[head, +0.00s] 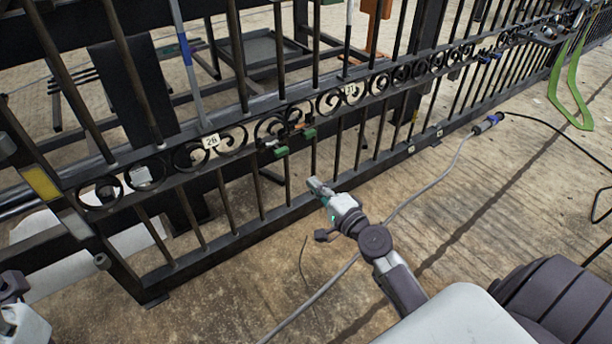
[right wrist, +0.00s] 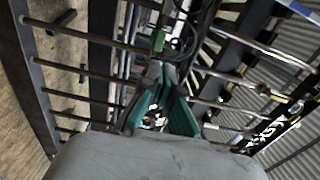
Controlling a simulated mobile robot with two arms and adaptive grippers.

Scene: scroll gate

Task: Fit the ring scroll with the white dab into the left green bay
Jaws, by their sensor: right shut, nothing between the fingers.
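The dark iron gate has a band of scrollwork between two rails. Two green fittings, the left one (head: 281,152) and the right one (head: 309,134), sit on the band below and between number plates 26 (head: 211,141) and 27 (head: 350,90). Dark scroll pieces show around them; I cannot tell which is the ring scroll with the white dab. My right gripper (head: 318,186) is shut and empty, in front of the gate and below the green fittings. In the right wrist view its teal fingers (right wrist: 161,78) point toward the bars.
A blue-banded pole (head: 185,50) rises behind the gate. Concrete floor in front is mostly clear.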

